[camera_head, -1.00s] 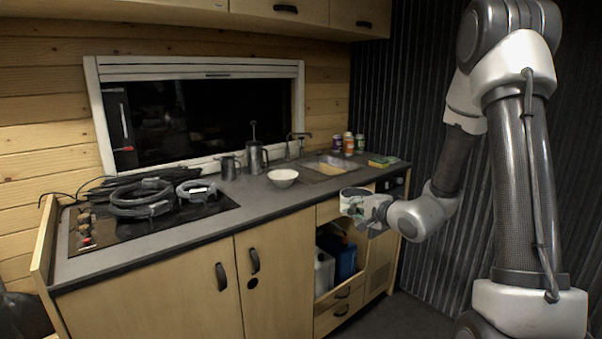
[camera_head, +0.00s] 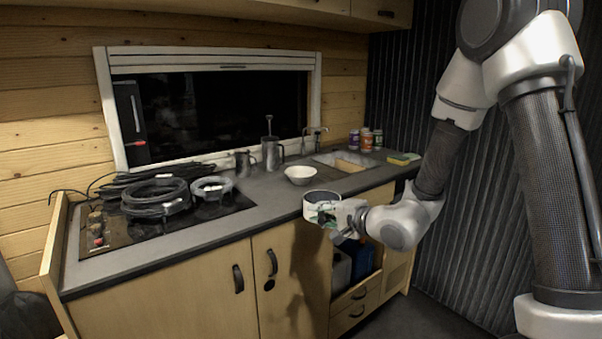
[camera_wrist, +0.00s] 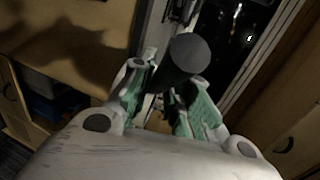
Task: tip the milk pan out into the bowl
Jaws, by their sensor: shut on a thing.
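The milk pan (camera_head: 314,197) shows in the head view as a round vessel with a pale rim and dark inside, held in front of the counter edge. It looks about upright; its contents cannot be made out. My gripper (camera_head: 332,214) is shut on it. In the wrist view a dark, round-ended piece (camera_wrist: 187,54), seemingly the pan's handle, sits between the green-padded fingers of my gripper (camera_wrist: 172,105). The white bowl (camera_head: 300,174) stands upright on the counter, just behind and slightly left of the pan. The two look apart.
The grey counter (camera_head: 235,220) holds coiled black cables (camera_head: 155,195) on the dark hob at left. A metal jug (camera_head: 243,163) and a taller plunger pot (camera_head: 271,152) stand left of the bowl.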

